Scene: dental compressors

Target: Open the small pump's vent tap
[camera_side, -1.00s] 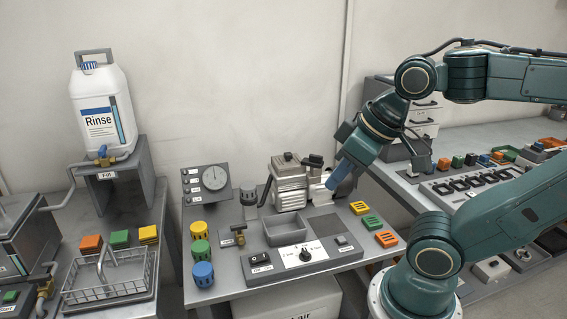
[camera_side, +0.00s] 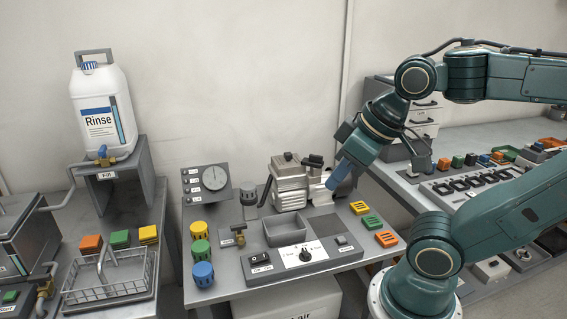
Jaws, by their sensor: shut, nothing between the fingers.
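The small pump (camera_side: 291,188) is a silver, finned unit with black parts on top, at the back of the middle bench. A brass tap with a dark handle (camera_side: 239,236) stands on a small grey block at the bench's left front. I cannot tell whether this is the pump's vent tap or whether it is open. My gripper (camera_side: 334,184) points down and left, just right of the pump, with its blue-grey fingers shut and empty. From this view I cannot tell whether the fingers touch the pump.
A gauge panel (camera_side: 207,184) stands behind yellow, green and blue cylinders at the left. A grey tray (camera_side: 284,232) and a switch panel with a black knob (camera_side: 305,255) are in front of the pump. Green and orange blocks (camera_side: 372,222) lie at the right.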

